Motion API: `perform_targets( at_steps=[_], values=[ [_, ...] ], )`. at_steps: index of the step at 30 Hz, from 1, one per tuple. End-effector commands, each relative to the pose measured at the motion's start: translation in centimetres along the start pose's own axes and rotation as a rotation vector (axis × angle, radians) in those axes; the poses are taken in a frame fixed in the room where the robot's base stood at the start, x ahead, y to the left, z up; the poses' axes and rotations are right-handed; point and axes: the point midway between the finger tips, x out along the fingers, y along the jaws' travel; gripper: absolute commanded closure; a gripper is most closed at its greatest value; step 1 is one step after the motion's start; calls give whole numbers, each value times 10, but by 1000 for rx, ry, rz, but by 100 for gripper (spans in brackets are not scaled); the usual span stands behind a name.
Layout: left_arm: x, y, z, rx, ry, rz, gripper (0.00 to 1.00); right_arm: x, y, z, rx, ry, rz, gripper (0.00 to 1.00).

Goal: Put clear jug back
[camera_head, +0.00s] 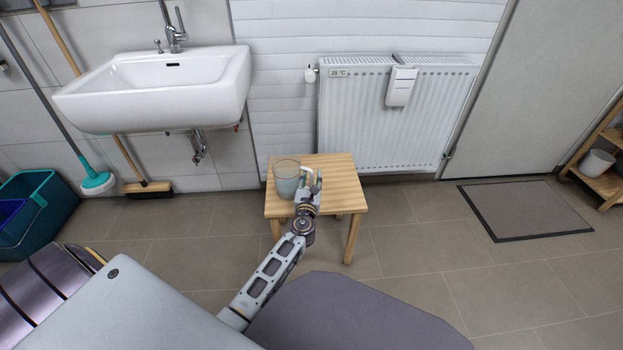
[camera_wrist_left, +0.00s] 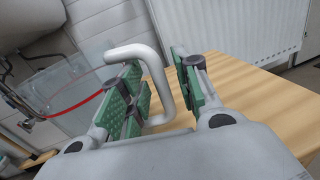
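The clear jug (camera_head: 286,182) stands upright on the left part of a small wooden stool (camera_head: 338,178). In the left wrist view the clear jug (camera_wrist_left: 66,100) is at the left, see-through, with a red line around it and a pale handle (camera_wrist_left: 152,58). My left gripper (camera_head: 309,181) is at the jug's right side, above the stool. In the wrist view its green-padded fingers (camera_wrist_left: 165,88) are apart, with the handle between them. A gap shows beside the handle, so the grip does not look closed. My right gripper is not in view.
A white sink (camera_head: 165,90) hangs on the wall at the left. A radiator (camera_head: 365,125) is behind the stool. A broom (camera_head: 148,189) and teal bucket (camera_head: 52,205) stand at the left. A dark mat (camera_head: 525,208) lies on open floor at the right, near a wooden shelf (camera_head: 605,183).

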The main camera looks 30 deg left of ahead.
Motion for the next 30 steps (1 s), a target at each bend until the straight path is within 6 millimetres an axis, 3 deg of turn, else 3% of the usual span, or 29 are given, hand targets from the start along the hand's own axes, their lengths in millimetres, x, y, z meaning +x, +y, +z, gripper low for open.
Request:
perform_targets(
  at_steps=[30],
  values=[
    [-99, 0, 0, 2, 0, -1, 68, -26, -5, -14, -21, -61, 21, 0]
  ],
)
